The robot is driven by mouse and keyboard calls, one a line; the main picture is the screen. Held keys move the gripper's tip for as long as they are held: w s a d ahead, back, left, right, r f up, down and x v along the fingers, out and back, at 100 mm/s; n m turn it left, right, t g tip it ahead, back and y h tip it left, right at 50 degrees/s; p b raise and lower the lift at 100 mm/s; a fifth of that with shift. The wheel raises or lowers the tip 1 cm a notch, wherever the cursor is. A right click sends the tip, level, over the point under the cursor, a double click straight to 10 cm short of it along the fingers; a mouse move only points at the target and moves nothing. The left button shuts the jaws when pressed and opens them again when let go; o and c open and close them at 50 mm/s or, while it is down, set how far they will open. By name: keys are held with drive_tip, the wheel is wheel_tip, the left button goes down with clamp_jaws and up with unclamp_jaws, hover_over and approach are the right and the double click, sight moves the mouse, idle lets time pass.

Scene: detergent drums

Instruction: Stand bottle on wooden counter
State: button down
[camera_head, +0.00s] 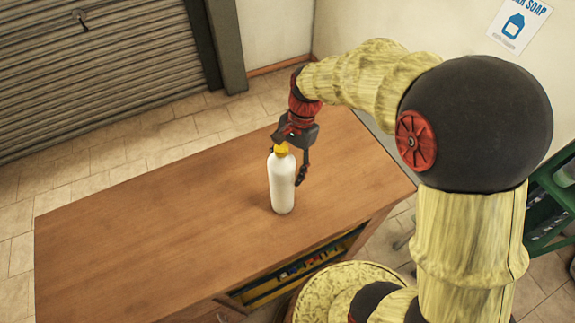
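A white bottle (283,185) with a yellow cap stands upright on the wooden counter (130,230), near its middle right. Its base appears to rest on the counter top. My gripper (288,162) is at the bottle's upper part, just below the cap, coming from behind and to the right. One dark finger shows to the right of the bottle and a small part of the other shows at its left. The bottle hides much of the fingers, so I cannot tell whether they touch it.
An open drawer or shelf (290,277) with small colourful items is in the counter's front. The counter's left half is clear. A green rack (550,205) stands at the far right. A roller shutter (90,75) and a soap poster (518,22) are behind.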

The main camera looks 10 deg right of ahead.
sight(282, 164)
drive_tip(key=c, duration=0.7)
unclamp_jaws()
drive_tip(key=shift+c, duration=0.2)
drive_tip(key=v, duration=1.2)
drive_tip(key=shift+b, duration=0.35)
